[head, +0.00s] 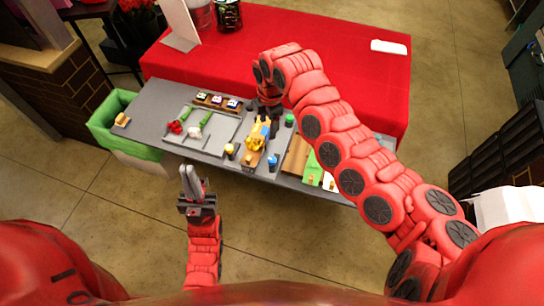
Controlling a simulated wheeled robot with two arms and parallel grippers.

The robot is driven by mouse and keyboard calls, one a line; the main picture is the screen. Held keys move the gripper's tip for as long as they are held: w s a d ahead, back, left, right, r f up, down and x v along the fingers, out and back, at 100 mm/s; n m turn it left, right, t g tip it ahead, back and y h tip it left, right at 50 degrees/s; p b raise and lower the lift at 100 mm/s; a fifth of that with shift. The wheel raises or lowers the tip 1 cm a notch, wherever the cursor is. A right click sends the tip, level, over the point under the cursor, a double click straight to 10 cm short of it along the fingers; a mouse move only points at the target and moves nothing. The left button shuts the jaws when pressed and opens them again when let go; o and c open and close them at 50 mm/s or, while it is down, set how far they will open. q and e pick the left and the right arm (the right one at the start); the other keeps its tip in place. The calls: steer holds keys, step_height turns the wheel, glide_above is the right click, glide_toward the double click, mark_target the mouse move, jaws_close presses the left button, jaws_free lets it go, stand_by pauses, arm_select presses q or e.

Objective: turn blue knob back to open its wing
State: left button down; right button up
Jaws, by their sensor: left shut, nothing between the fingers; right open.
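A blue knob (272,161) stands at the front edge of the grey table, right of a yellow fixture (257,136) on a wooden base. A small blue patch also shows beside the fixture's far end; I cannot tell what it belongs to. The wing's position is too small to make out. My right gripper (268,116) is open and points down at the far end of the fixture, away from the blue knob. Its fingertips partly hide that area. My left gripper (193,178) is shut and empty, in front of the table and left of the knob.
A yellow-topped knob (229,149) and a green knob (289,119) stand near the fixture. A grey tray (218,138) holds red and white flowers. A wooden board (297,155) lies to the right. A green-lined bin (104,122) stands left. The red-covered table (350,75) is behind.

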steer(key=s+d, duration=0.1)
steer(key=b, duration=0.7)
glide_above(272, 159)
steer(key=shift+n+h, duration=0.3)
step_height(272, 159, down, 9)
steer(key=shift+s+f+p, duration=0.1)
steer(key=shift+f+p, duration=0.1)
steer(key=shift+p, duration=0.4)
step_height(272, 159, down, 7)
steer(key=shift+r+p, duration=0.1)
steer(key=shift+p, duration=0.95)
steer(key=shift+f, duration=0.45)
jaws_close()
